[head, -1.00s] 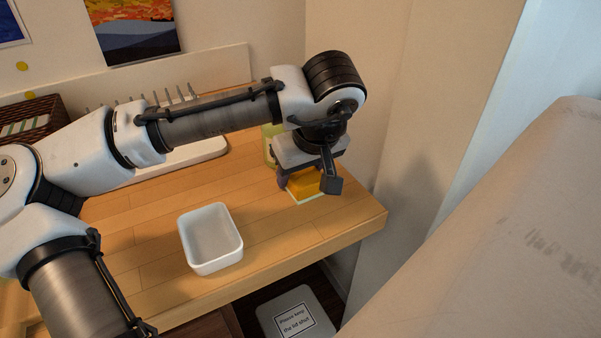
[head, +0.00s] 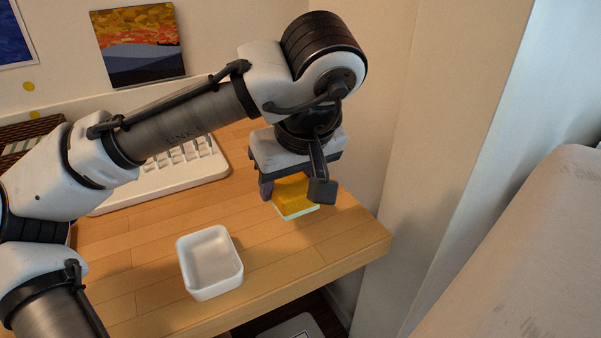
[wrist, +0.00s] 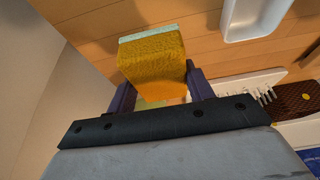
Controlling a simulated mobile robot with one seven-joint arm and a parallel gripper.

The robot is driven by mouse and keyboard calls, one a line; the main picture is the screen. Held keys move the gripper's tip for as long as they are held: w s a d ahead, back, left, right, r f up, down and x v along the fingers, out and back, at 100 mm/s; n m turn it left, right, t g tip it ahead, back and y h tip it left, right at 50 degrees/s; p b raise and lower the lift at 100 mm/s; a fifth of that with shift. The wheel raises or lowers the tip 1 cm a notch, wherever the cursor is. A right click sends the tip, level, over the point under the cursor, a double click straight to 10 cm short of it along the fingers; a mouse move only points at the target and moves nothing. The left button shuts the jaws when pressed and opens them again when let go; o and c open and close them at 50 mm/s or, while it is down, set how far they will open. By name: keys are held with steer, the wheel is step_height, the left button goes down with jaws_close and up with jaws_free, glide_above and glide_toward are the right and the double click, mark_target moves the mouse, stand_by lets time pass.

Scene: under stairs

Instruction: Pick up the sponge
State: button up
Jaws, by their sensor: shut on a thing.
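The sponge (head: 294,195) is a yellow block with a pale green-white layer on its lower side. My gripper (head: 290,188) is shut on it, and the sponge appears held above the wooden worktop near its right end. In the wrist view the sponge (wrist: 153,62) sits between the two dark fingers of my gripper (wrist: 156,85), with its pale layer facing away from the palm. In the head view the fingers and wrist hide part of the sponge.
A white open container (head: 211,262) stands on the worktop (head: 130,285), left of and nearer than the sponge. A white rack with prongs (head: 165,180) lies behind, left of my gripper. A wall rises at the right. The worktop's front edge is clear.

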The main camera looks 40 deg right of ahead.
steer(key=s+a, duration=0.6)
steer(key=a, duration=0.7)
steer(key=shift+s+b, duration=0.15)
steer(key=shift+b, duration=0.3)
steer(key=shift+o, duration=1.1)
steer(key=shift+c, duration=0.8)
steer(key=shift+s, duration=0.1)
